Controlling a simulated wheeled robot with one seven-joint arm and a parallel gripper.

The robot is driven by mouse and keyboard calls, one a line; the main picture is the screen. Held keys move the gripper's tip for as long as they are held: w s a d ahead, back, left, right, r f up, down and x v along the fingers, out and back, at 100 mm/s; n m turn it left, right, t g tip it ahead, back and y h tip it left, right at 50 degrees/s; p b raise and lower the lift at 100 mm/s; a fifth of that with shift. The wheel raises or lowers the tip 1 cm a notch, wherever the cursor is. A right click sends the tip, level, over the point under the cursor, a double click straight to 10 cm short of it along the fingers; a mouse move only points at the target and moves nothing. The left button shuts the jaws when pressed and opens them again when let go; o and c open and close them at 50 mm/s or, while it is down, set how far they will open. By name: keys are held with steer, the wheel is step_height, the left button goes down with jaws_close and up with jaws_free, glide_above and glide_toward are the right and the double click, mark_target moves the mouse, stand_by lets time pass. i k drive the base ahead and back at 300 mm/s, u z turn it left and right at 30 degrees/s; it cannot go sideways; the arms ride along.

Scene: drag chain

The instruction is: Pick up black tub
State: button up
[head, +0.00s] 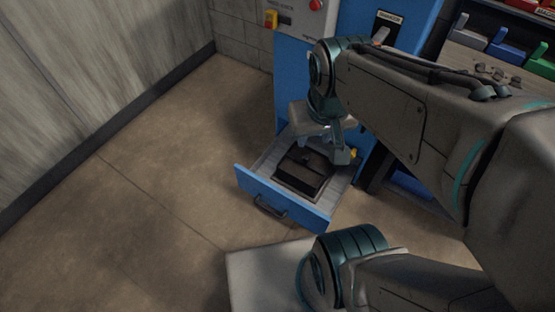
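The black tub (302,174) is a dark, boxy container lying in an open blue drawer (284,207) with a grey inside. My gripper (326,148) is over the back right part of the drawer, close to the tub's far right side. It partly covers that side of the tub. I cannot tell whether the gripper touches the tub, or how far apart its fingers are.
The drawer sticks out from a blue cabinet (292,75) with a red button (316,5). A shelf with coloured bins (507,43) stands at the upper right. A grey wall (95,65) is on the left. The floor (150,160) left of the drawer is clear.

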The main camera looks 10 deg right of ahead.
mark_target(306, 169)
steer(key=k, duration=1.2)
steer(key=z, duration=0.85)
steer(key=i, duration=1.2)
steer(key=u, duration=0.75)
steer(key=i, duration=0.35)
steer(key=u, duration=0.5)
